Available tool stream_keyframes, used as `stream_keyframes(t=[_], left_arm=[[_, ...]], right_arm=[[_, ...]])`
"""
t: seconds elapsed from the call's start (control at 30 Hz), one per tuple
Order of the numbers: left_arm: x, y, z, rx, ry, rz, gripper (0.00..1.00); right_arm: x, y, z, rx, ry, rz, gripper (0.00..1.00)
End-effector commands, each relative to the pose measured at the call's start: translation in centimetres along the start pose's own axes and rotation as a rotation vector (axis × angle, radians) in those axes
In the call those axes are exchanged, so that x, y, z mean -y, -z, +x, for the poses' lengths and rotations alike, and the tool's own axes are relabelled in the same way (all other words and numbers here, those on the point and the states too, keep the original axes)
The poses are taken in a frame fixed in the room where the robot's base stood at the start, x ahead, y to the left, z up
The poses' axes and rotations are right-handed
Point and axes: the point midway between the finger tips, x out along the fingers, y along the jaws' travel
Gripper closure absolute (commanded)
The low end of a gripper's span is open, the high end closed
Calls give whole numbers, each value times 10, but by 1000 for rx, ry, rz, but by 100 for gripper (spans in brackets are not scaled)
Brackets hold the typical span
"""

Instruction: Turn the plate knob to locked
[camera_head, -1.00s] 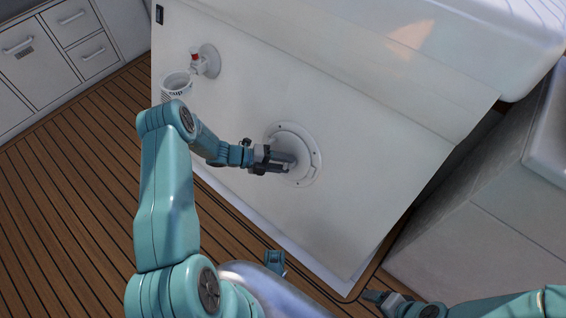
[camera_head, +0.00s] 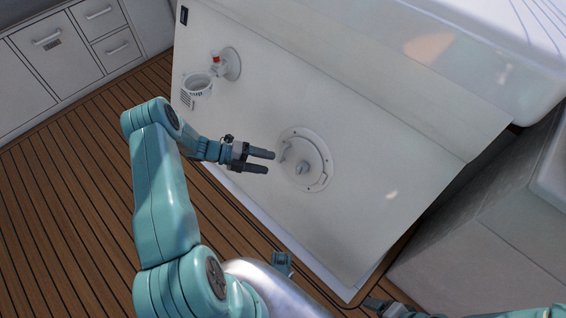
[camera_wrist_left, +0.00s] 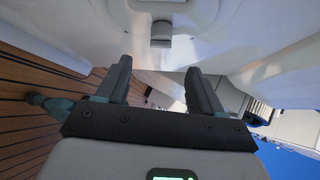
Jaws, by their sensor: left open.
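In the left wrist view the knob (camera_wrist_left: 160,31) shows as a grey block at the top, beyond the fingertips. My left gripper (camera_head: 273,162) is open and empty, its two dark fingers pointing at the plate from the left, apart from the knob. In the left wrist view the fingers (camera_wrist_left: 160,68) are spread with nothing between them. My right gripper (camera_head: 372,302) is at the bottom edge, partly cut off; its jaws cannot be made out.
A white cup holder (camera_head: 197,92) and a fitting with a red part (camera_head: 217,64) are on the panel, up and left of the plate. Wooden floor (camera_head: 70,190) lies at left. A white box (camera_head: 480,250) stands at right.

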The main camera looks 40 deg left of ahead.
Motion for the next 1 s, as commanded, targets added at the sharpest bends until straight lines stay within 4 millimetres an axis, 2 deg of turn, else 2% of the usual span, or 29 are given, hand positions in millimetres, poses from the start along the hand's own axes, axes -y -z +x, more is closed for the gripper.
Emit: stream_keyframes(t=[0.03, 0.1, 0.2, 0.33, 0.9, 1.0], left_arm=[[2, -1, -14, 4, -1, 1, 33], [1, 0, -27, 2, -2, 0, 33], [0, 0, -41, 2, -1, 0, 33], [0, 0, -50, 0, 0, 0, 33], [0, 0, -52, -1, 0, 0, 33], [8, 0, -40, -25, 3, 18, 33]], right_arm=[[2, -1, -4, 2, 0, -2, 21], [3, -1, -6, 3, 0, -4, 21], [4, -2, -7, 5, 1, -5, 21], [4, -2, -8, 6, 1, -6, 21], [4, -2, -8, 6, 1, -6, 21], [4, -2, -8, 6, 1, -5, 21]])
